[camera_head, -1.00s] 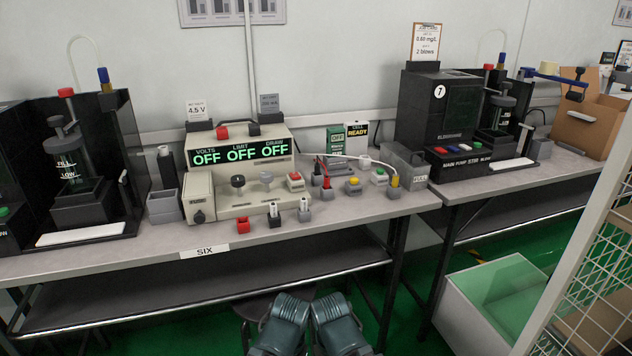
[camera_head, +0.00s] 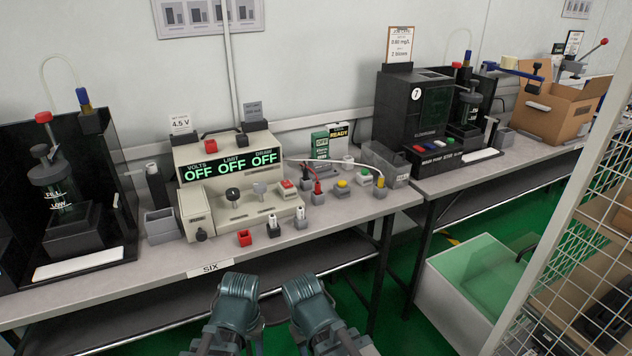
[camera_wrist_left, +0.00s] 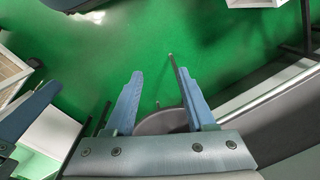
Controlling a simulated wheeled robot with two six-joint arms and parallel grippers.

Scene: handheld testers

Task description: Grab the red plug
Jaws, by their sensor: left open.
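On the bench in the head view, a red plug-like piece (camera_head: 317,188) with a lead stands upright in a small grey holder, right of the beige power unit (camera_head: 238,158). A separate red block (camera_head: 244,238) with a dark opening sits near the bench's front edge; which of the two is the plug is hard to tell. In the left wrist view my left gripper (camera_wrist_left: 160,100) is open and empty, over green floor and a round stool seat. In the head view both my arms are low in front of the bench, apart from the red pieces; my right gripper's fingers cannot be made out.
Black and white plug-like pieces (camera_head: 272,226) and yellow and green buttons (camera_head: 341,185) crowd around the red pieces. A wire-mesh rack (camera_head: 580,240) stands at right.

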